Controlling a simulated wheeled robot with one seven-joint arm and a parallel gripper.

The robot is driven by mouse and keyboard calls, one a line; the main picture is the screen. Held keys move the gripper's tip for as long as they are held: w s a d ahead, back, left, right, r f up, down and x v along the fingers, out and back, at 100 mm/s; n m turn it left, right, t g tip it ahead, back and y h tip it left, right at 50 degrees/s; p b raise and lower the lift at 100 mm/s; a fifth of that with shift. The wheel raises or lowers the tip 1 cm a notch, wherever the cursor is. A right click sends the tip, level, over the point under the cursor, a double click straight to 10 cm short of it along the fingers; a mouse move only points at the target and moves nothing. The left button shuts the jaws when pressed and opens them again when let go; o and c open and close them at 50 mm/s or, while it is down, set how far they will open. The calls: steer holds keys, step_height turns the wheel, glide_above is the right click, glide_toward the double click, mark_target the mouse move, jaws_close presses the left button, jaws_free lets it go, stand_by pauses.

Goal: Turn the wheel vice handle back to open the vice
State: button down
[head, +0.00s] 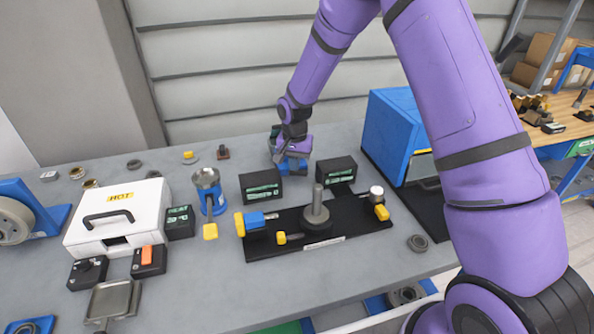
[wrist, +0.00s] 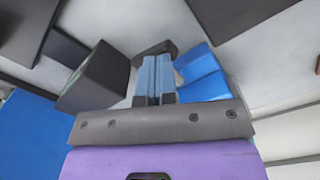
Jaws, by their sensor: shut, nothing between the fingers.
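The wheel vice (head: 291,166) is a small blue fixture at the back middle of the bench, partly hidden behind my gripper (head: 291,148). In the wrist view its blue body (wrist: 204,76) lies just right of my fingers. My gripper is low at the vice, pointing down, with its two pale blue fingers (wrist: 154,64) side by side and shut on nothing. A dark rounded piece (wrist: 155,48) shows just past the fingertips; I cannot tell whether it is the handle or whether the fingers touch it. The vice jaws are not clearly seen.
A black fixture board (head: 290,246) with a grey post lies nearer. A blue cabinet (head: 392,130) stands to the right, and a white HOT case (head: 118,220) to the left. Small parts lie at the back left.

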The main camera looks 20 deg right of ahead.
steer(key=shift+a, duration=0.5)
steer(key=shift+f, duration=0.3)
stand_by(0.4)
steer(key=shift+r, duration=4.05)
